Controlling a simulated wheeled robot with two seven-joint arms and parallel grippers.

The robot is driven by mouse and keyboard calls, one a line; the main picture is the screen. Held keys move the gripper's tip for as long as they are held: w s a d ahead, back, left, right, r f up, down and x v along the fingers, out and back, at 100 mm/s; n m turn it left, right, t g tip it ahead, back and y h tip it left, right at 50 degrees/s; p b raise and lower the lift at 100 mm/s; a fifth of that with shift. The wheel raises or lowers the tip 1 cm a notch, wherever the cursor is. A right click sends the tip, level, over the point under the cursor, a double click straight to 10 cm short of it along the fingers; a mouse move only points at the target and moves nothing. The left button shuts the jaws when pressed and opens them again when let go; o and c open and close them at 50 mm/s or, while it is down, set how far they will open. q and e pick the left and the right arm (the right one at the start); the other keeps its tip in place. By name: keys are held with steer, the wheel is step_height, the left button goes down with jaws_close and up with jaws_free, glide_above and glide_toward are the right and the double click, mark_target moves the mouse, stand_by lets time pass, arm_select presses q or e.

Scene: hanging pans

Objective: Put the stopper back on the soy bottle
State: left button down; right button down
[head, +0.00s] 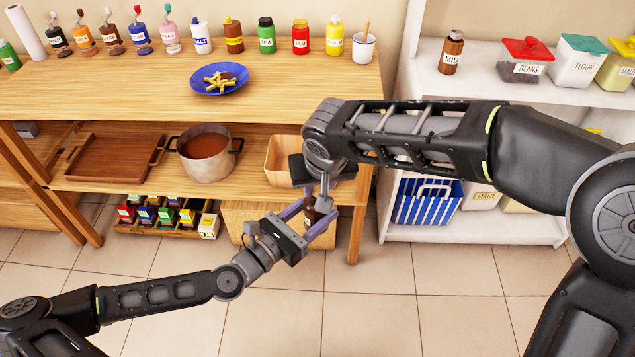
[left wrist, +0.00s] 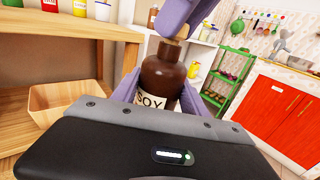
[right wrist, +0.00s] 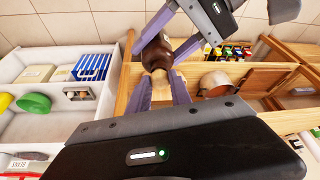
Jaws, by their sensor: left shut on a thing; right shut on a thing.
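The brown soy bottle (left wrist: 160,78) with its SOY label stands slightly tilted between the fingers of my left gripper (head: 318,220), which is shut on it. It also shows in the right wrist view (right wrist: 156,53). My right gripper (head: 319,190) comes down from above, its purple fingers shut on the small tan stopper (right wrist: 160,84). The stopper is at the bottle's mouth, in line with the neck. Fingers partly hide this spot, so I cannot tell whether it is seated. In the head view the bottle (head: 310,212) is mostly hidden by the grippers.
The wooden shelf unit (head: 120,82) stands just behind, with a wooden box (head: 279,165), a pot (head: 207,160) and a tray (head: 115,160). A white shelf (head: 470,229) with a blue striped basket (head: 425,203) stands at right. The tiled floor in front is clear.

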steer(key=shift+f, duration=0.3)
steer(key=c, duration=1.1)
jaws_free()
steer(key=shift+r, duration=0.1)
steer(key=v, duration=1.2)
